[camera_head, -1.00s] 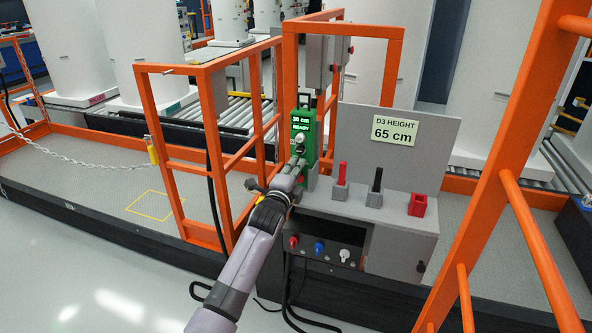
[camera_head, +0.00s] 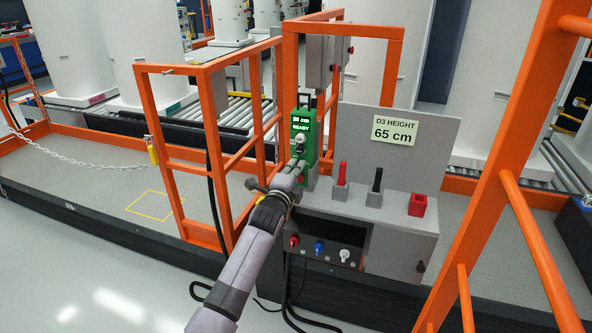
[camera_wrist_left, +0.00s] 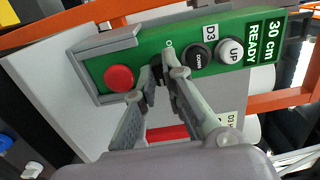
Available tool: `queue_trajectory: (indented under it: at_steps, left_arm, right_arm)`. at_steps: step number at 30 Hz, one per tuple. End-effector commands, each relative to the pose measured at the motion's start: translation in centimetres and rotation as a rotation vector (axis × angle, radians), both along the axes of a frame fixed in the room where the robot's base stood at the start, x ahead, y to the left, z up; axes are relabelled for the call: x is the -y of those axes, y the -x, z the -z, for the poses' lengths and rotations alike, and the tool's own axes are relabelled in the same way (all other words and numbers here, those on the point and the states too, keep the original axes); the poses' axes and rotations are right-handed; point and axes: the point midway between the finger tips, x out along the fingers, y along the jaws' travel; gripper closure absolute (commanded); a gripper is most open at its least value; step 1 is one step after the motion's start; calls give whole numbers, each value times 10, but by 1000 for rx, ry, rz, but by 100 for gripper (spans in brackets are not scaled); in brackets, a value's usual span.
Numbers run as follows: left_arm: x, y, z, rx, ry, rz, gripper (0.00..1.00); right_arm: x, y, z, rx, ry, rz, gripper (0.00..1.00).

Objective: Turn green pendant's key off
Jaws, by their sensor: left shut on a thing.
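The green pendant (camera_head: 304,125) stands upright in its grey holder by the orange rail, its screen lit with READY. In the left wrist view the green pendant (camera_wrist_left: 228,62) shows a 30 cm READY screen, a white UP button (camera_wrist_left: 229,51), a black DOWN button (camera_wrist_left: 197,57) and a red button (camera_wrist_left: 119,78). My left gripper (camera_wrist_left: 164,74) is shut on the small dark key (camera_wrist_left: 157,70) between the red and black buttons. The fingertips hide most of the key, so its angle is unclear. In the head view my left gripper (camera_head: 296,165) reaches the pendant's lower front. My right gripper is out of view.
A grey cabinet (camera_head: 402,245) beside the pendant carries a red handle (camera_head: 342,173), a black handle (camera_head: 377,180) and a red open box (camera_head: 418,205). A sign (camera_head: 395,130) reads D3 HEIGHT 65 cm. Orange rails (camera_head: 215,150) stand close left of my arm.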

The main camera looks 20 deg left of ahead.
Motion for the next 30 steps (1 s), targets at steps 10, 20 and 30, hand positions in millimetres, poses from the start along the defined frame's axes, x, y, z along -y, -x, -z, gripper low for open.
queue_trajectory:
  at_steps: [10, 20, 30]
  left_arm:
    - [1, 0, 0, -2, 136, 0, 100]
    - [0, 0, 1, -5, 429, -1, 100]
    - [0, 0, 0, -5, 754, -1, 100]
  right_arm:
    - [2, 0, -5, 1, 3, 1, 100]
    - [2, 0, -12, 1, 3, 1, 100]
    - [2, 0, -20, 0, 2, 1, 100]
